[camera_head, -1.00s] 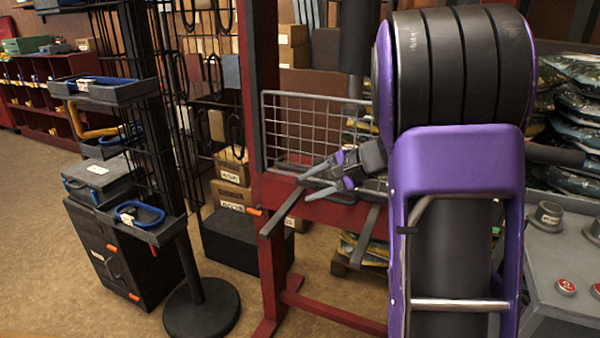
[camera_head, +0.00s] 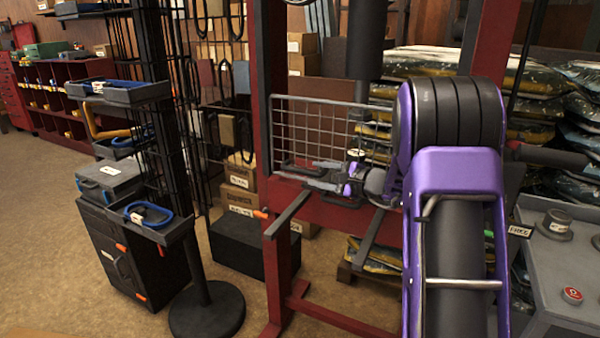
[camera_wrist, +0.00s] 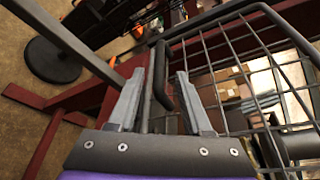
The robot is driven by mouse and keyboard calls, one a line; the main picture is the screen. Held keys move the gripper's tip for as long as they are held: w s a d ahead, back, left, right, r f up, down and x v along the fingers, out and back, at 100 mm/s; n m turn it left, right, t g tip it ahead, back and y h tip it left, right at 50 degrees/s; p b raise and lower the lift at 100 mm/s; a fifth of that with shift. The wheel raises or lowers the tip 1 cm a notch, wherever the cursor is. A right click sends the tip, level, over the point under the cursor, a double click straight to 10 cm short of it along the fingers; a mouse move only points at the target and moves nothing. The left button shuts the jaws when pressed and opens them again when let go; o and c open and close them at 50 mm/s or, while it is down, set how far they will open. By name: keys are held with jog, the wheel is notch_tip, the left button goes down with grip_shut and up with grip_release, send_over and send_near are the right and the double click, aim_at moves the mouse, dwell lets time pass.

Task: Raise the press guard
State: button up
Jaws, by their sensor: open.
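The press guard (camera_head: 318,125) is a grey wire-mesh panel in the red press frame (camera_head: 281,200). It hangs low, in front of the press opening. In the wrist view its mesh (camera_wrist: 235,65) fills the right side. A dark handle bar (camera_wrist: 161,80) stands out from the guard's edge. My gripper (camera_head: 312,178) is at the guard's lower edge, pointing left. In the wrist view my gripper (camera_wrist: 160,74) is open, with the handle bar showing between its two grey fingers. I cannot tell whether either finger touches it.
A grey arm or rail (camera_head: 287,214) juts from the frame below the gripper. Floor (camera_head: 50,220) at the left is clear.

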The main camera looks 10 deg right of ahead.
aim_at(304, 172)
jog(key=x, duration=0.7)
jog(key=shift+w+a+f, duration=0.1)
jog(key=shift+w+a, duration=0.05)
jog(key=shift+w, duration=0.1)
grip_shut()
dwell(1.1)
